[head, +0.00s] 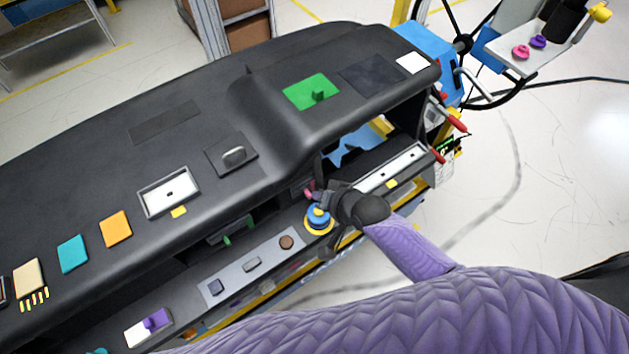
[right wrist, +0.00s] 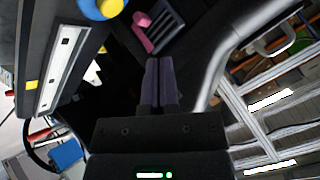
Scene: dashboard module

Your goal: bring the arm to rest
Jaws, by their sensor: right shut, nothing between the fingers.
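My right arm, in a purple quilted sleeve (head: 415,248), reaches up from the bottom of the head view to the dashboard module (head: 80,165). My right gripper (head: 325,198) is at the recess on the dashboard's near side, partly hidden by its dark wrist. In the right wrist view its two fingers (right wrist: 161,82) are together with nothing between them. A pink lever (right wrist: 143,33) beside a vent is just beyond the fingertips. It also shows in the head view (head: 309,190). I cannot tell whether the fingers touch it. My left gripper is not in view.
A blue and yellow knob (head: 318,217) sits right below the gripper. A grey button panel (head: 250,265) lies to its left. A white slotted strip (head: 393,168) and red-handled levers (head: 455,120) are to the right. Open floor (head: 530,190) lies right of the dashboard.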

